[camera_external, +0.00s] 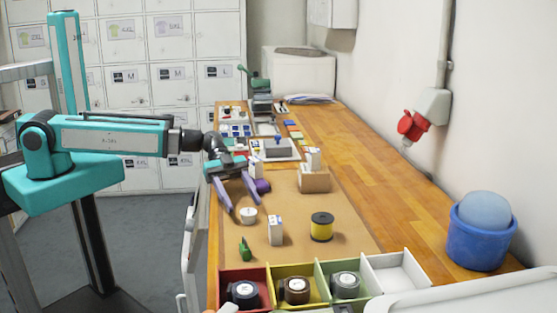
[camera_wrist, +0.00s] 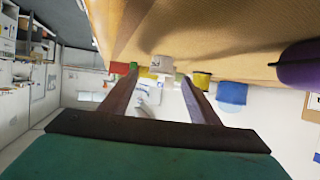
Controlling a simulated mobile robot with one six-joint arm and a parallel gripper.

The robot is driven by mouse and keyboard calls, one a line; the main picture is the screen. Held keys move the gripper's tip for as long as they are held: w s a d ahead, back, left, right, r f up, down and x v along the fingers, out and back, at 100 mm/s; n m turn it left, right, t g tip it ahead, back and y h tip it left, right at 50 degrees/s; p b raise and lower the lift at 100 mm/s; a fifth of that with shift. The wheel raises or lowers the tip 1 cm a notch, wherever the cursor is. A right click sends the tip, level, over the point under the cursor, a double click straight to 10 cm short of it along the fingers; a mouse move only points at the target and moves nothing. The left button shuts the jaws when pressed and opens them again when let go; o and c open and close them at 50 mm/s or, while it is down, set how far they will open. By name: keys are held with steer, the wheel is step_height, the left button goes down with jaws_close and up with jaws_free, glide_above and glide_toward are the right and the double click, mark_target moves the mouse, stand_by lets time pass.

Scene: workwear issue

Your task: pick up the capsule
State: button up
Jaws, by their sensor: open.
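A purple rounded object (camera_external: 262,187), which looks like the capsule, lies on the brown mat just behind and right of my gripper (camera_external: 245,204). In the wrist view the purple object (camera_wrist: 302,66) is large and close at the right edge, partly cut off, outside the fingers. My gripper (camera_wrist: 160,76) is open, its two long fingers spread with nothing held between them. In the external view the fingers point down toward the mat and partly cover the purple object. A white round item (camera_external: 249,215) shows near the fingertips.
On the mat (camera_external: 350,239) stand a small white box (camera_external: 275,231), a yellow spool (camera_external: 321,227), a green item (camera_external: 245,250) and a cardboard block (camera_external: 315,181). Coloured bins (camera_external: 318,284) line the front. A blue tub (camera_external: 478,240) stands right.

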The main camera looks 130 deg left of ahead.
mark_target(247, 210)
steer(key=shift+w, duration=0.1)
steer(key=shift+p+x, duration=1.05)
steer(key=shift+x, duration=0.1)
steer(key=shift+f+p+x, duration=0.2)
steer(key=shift+p+x, duration=0.35)
steer(key=shift+x, duration=0.8)
steer(key=shift+c, duration=0.5)
steer(key=c, duration=1)
